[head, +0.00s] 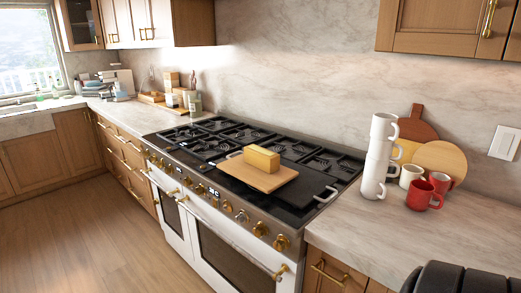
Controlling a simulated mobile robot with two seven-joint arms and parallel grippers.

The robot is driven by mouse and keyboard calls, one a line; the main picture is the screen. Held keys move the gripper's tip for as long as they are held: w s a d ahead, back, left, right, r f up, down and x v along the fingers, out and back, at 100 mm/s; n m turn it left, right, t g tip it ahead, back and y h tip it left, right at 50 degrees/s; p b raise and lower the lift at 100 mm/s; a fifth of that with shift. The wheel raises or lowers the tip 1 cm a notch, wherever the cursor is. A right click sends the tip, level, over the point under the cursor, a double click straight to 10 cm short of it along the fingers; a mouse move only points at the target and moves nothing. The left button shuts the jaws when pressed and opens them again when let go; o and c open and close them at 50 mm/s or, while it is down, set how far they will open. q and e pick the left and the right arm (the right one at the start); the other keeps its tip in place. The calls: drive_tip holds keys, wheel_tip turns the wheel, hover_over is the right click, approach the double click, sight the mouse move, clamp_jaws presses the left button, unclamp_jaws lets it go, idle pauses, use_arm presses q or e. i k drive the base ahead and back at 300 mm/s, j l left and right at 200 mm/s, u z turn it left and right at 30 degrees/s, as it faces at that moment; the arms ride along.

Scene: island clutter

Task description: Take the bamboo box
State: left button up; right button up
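A tan, box-shaped block (261,158) sits on a light wooden board (258,177) on the stove's dark griddle; it may be the bamboo box, but I cannot tell its material for certain. A small light-wood box shape (172,80) also stands on the far left counter among other items, too small to identify clearly. Neither of my grippers is in view.
The stove (215,240) has black grates and a griddle with raised handles. Stacked white mugs (376,160), red mugs (422,195) and round boards (440,160) stand on the right counter. A dark rounded shape (460,278) fills the bottom right corner. The wooden floor at left is clear.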

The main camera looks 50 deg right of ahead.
sight(268, 161)
drive_tip(key=z, duration=0.5)
drive_tip(key=l+z, duration=0.15)
drive_tip(key=z, duration=0.85)
drive_tip(key=i, duration=0.05)
